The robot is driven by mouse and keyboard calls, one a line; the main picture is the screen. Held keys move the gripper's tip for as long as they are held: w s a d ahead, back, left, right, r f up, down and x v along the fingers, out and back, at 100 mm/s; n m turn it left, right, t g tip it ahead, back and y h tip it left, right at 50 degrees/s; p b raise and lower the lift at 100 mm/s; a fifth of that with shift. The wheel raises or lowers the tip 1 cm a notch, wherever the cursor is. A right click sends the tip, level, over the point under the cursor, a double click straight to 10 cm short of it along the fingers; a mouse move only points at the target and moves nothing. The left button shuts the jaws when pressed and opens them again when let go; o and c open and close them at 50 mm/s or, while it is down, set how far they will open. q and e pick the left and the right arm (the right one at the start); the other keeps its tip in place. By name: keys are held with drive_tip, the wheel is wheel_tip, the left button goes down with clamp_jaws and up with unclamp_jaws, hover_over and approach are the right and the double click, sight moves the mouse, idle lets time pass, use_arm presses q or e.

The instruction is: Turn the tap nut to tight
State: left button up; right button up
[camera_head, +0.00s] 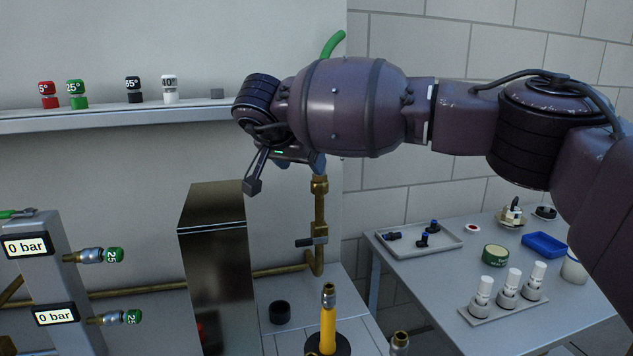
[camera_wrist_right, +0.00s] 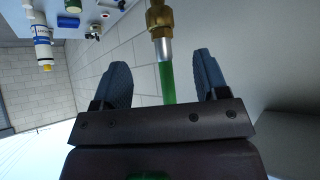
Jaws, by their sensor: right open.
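The brass tap nut (camera_head: 319,185) sits at the top of an upright brass pipe, just under my right gripper. In the right wrist view the brass fitting (camera_wrist_right: 158,18) is at the top edge, with a silver sleeve (camera_wrist_right: 164,50) and a green hose (camera_wrist_right: 168,85) running from it. My right gripper (camera_wrist_right: 162,78) is open, with one finger on each side of the hose and visible gaps. In the head view the right gripper (camera_head: 285,176) is partly hidden by my wrist. The tap's handle (camera_head: 312,241) is lower on the pipe. My left gripper is not in view.
A dark metal box (camera_head: 212,245) stands left of the pipe. A yellow tube (camera_head: 328,325) stands in front. A shelf (camera_head: 120,123) with small coloured caps runs behind. The right table (camera_head: 400,270) holds a tray, bottles and a blue dish. Gauges (camera_head: 27,246) stand left.

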sight(316, 183)
drive_tip(key=b+x, duration=0.1)
drive_tip(key=x, duration=0.9)
drive_tip(key=shift+s, duration=0.1)
drive_tip(key=c, duration=0.9)
drive_tip(key=shift+a, duration=0.1)
